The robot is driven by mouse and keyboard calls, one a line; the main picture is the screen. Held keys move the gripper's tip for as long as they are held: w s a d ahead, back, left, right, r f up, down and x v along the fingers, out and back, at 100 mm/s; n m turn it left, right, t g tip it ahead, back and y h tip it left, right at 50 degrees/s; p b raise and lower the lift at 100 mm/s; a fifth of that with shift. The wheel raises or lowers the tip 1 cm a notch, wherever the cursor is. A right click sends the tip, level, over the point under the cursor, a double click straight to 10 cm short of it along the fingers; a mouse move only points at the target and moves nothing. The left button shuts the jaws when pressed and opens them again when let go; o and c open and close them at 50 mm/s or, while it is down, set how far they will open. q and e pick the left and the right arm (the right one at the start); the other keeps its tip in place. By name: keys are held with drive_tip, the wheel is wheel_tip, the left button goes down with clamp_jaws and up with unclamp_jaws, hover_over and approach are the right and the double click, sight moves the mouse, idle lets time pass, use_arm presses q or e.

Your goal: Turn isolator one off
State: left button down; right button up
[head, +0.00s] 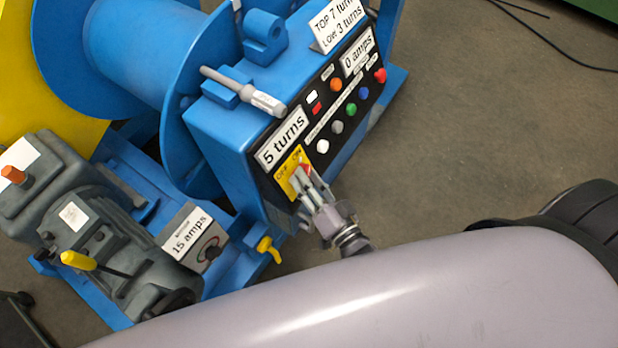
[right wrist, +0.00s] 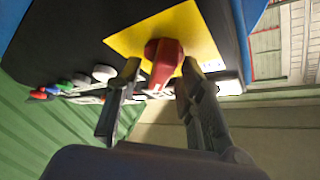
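A red rotary switch (right wrist: 163,60) sits on a yellow plate (right wrist: 122,40), the likely isolator; I cannot read a name for it. In the head view the switch (head: 304,168) and yellow plate (head: 284,176) are at the lower near corner of the blue control box's black panel. My right gripper (head: 308,182) is at the switch, partly covering it. In the right wrist view its fingers (right wrist: 158,76) stand apart on either side of the red handle, with a small gap at the left; contact on the right is unclear. My left gripper is not in view.
The blue control box (head: 225,135) carries several coloured buttons and a "5 turns" display (head: 282,139). A grey box marked "15 amps" (head: 190,240) with a dial stands below left. A grey lever (head: 245,92) and blue drum (head: 140,45) are behind.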

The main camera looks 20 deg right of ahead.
drive_tip(key=shift+c, duration=0.2)
clamp_jaws()
idle(0.3)
